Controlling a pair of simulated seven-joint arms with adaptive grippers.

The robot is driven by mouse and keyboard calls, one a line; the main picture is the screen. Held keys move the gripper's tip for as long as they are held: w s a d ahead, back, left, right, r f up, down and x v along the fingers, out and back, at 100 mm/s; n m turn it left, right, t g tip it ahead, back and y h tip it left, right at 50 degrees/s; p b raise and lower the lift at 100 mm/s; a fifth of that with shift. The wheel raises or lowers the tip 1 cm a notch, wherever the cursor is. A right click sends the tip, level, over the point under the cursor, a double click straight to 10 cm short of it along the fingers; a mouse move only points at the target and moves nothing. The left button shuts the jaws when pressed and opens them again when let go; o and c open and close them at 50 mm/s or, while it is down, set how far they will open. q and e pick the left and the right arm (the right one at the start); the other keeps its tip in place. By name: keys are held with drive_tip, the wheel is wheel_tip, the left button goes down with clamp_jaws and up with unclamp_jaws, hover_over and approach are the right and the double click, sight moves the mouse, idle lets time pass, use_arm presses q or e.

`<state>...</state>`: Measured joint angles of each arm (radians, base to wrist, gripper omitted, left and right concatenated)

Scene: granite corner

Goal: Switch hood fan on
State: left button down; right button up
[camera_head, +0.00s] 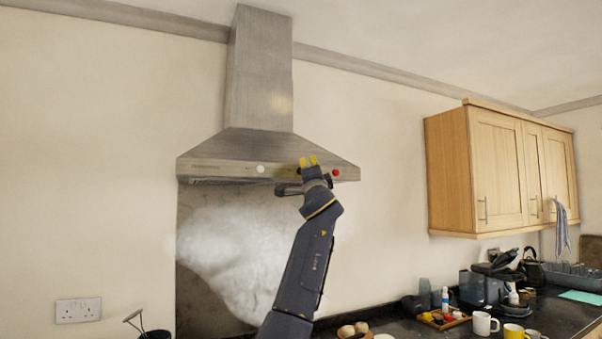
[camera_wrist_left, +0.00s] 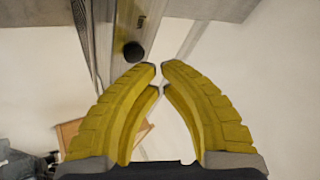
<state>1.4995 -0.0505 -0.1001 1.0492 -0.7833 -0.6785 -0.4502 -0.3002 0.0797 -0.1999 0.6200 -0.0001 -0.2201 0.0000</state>
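The steel range hood (camera_head: 262,145) hangs on the wall in the head view, with a control strip along its front edge. The strip carries a white round button (camera_head: 261,169) and a red round button (camera_head: 335,172). My left gripper (camera_head: 308,160) is up at the strip, between these two and closer to the red one. In the left wrist view a black round knob (camera_wrist_left: 133,51) on the strip lies just beyond the left fingertips (camera_wrist_left: 158,66), with a gap showing. The fingers are drawn together, with only a narrow empty gap at the tips. My right gripper is out of sight.
White steam (camera_head: 232,255) spreads below the hood. Wooden wall cabinets (camera_head: 497,165) hang to the right. The dark worktop (camera_head: 562,313) below holds mugs, a kettle and a tray. Bare wall lies left of the hood.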

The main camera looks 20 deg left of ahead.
use_arm(q)
drive_tip(key=shift+w+a, duration=0.15)
idle(0.5)
drive_tip(key=shift+w+a, duration=0.15)
drive_tip(key=shift+w, duration=0.1)
idle(0.7)
drive_tip(key=shift+s+d, duration=0.3)
drive_tip(key=shift+s, duration=0.1)
drive_tip(key=shift+s, duration=0.1)
idle(0.3)
drive_tip(key=shift+s+d, duration=2)
drive_tip(key=shift+s, duration=0.15)
drive_tip(key=shift+f, duration=0.1)
